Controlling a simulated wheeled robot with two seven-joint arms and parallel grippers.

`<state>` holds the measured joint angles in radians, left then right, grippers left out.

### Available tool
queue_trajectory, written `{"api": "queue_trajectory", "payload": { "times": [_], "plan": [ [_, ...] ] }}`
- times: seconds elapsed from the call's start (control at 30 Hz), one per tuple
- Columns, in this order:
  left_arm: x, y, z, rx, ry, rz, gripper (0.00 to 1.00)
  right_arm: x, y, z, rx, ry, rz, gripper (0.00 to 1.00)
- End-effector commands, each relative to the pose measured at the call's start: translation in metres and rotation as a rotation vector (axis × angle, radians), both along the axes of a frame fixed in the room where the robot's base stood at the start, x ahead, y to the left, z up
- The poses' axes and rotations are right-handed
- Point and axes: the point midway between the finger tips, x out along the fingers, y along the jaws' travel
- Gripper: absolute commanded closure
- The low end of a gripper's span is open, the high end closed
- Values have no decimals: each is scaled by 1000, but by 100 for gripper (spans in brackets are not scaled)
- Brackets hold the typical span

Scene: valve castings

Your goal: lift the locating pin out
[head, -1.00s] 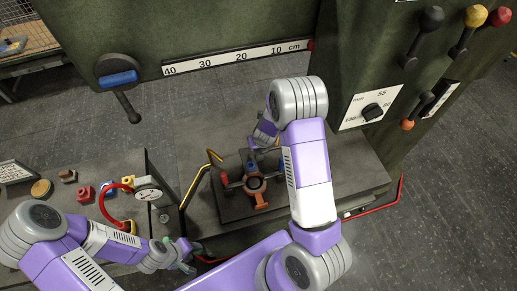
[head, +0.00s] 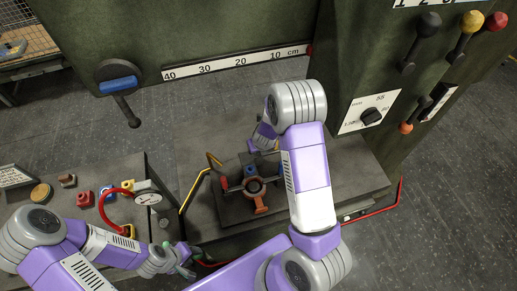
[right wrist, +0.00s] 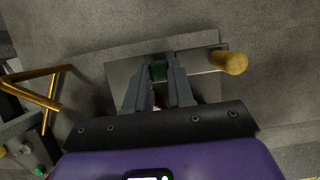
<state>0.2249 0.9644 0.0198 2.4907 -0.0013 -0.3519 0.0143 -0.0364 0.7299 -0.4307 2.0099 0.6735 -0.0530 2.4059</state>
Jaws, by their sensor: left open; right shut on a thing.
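My right gripper (right wrist: 160,82) is shut on a small dark green piece (right wrist: 158,70), which looks like the locating pin. Most of the piece is hidden between the fingers. In the head view my right gripper (head: 260,147) is over the back of the fixture plate (head: 232,212), partly behind my own arm. The orange-brown valve casting (head: 260,203) sits on that plate, with a blue part (head: 250,170) at its back. I cannot tell how far the pin is out of its hole. My left gripper (head: 187,260) is open and empty, low and left of the fixture.
A bent yellow rail (head: 195,185) stands left of the fixture. A tan knob (right wrist: 235,63) sticks up right of the fingers in the right wrist view. A red cable (head: 385,207) runs along the right.

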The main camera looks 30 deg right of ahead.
Motion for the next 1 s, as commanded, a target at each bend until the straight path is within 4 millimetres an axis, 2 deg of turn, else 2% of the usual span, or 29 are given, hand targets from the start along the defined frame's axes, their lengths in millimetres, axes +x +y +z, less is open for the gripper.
{"api": "queue_trajectory", "payload": {
  "times": [0.27,0.5,0.6,0.8,1.0],
  "plan": [
    [0,0,23,0,0,0,57,1,2,51,0,-5,4,100],
    [0,0,57,0,0,0,57,1,2,117,-2,-5,4,100],
    [0,0,69,0,0,0,57,1,2,139,-1,-4,4,100],
    [0,0,81,0,0,0,57,1,1,166,0,-3,3,100],
    [0,0,84,0,0,0,57,1,1,173,0,-2,1,100]
  ]
}}
